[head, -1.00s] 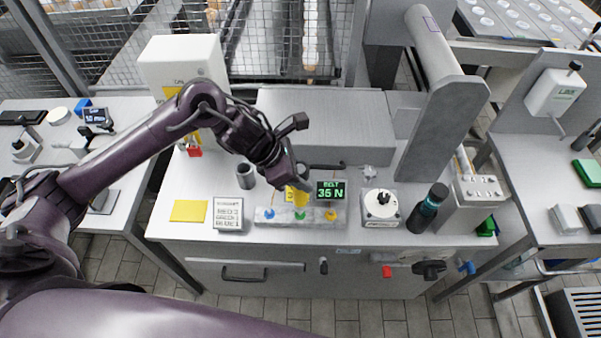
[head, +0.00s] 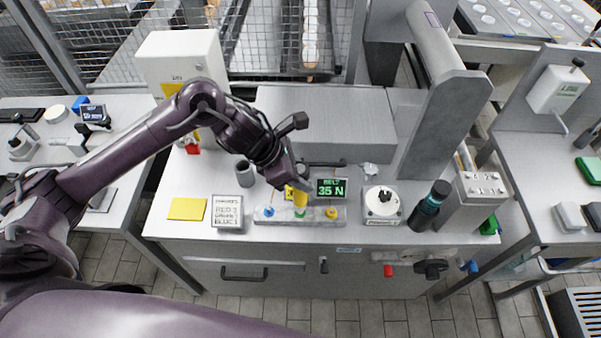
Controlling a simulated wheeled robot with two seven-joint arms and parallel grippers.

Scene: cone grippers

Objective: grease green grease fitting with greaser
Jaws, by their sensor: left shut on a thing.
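A grey block (head: 275,217) near the front of the table carries a blue fitting (head: 268,212), the green grease fitting (head: 300,212) and a yellow fitting (head: 331,213). My left gripper (head: 294,186) is over the middle of the block, shut on the greaser (head: 300,199), whose yellow body points down at the green fitting. The greaser's lower end is at or just above the green fitting; I cannot tell whether they touch. The gripper's fingers are partly hidden by the arm. My right gripper is not in view.
A display (head: 331,188) reading "BELT 35 N" stands behind the block. A printed card (head: 228,211) and a yellow note (head: 187,209) lie to the left. A dial box (head: 382,205) and a dark bottle (head: 428,207) stand to the right. A grey cup (head: 245,174) is behind.

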